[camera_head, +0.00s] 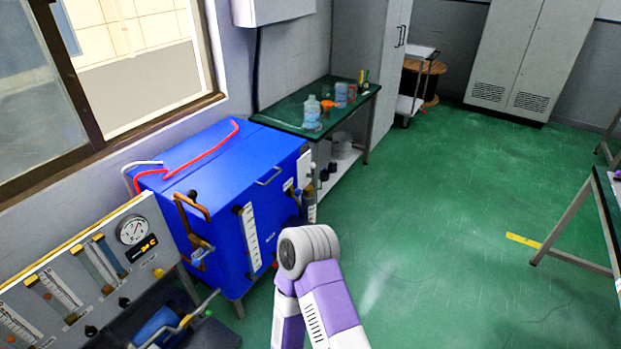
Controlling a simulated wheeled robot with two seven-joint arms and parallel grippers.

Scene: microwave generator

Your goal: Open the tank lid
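The blue tank (262,219) stands left of the middle, against the wall under the window. Its flat blue top, which I take for the lid (225,150), looks closed. A small metal handle (268,177) sits near the top front edge. A red hose (205,152) lies across the top. Part of one of my arms, purple and white with a grey round joint, rises at the bottom middle, in front of and right of the tank. Neither of my grippers shows in this view.
A gauge panel (90,268) stands at lower left, close to the tank. Behind the tank, a green-topped bench (285,113) holds a bottle (312,114) and an orange funnel (327,106). A table (607,200) stands at the right edge. The green floor (440,220) between is clear.

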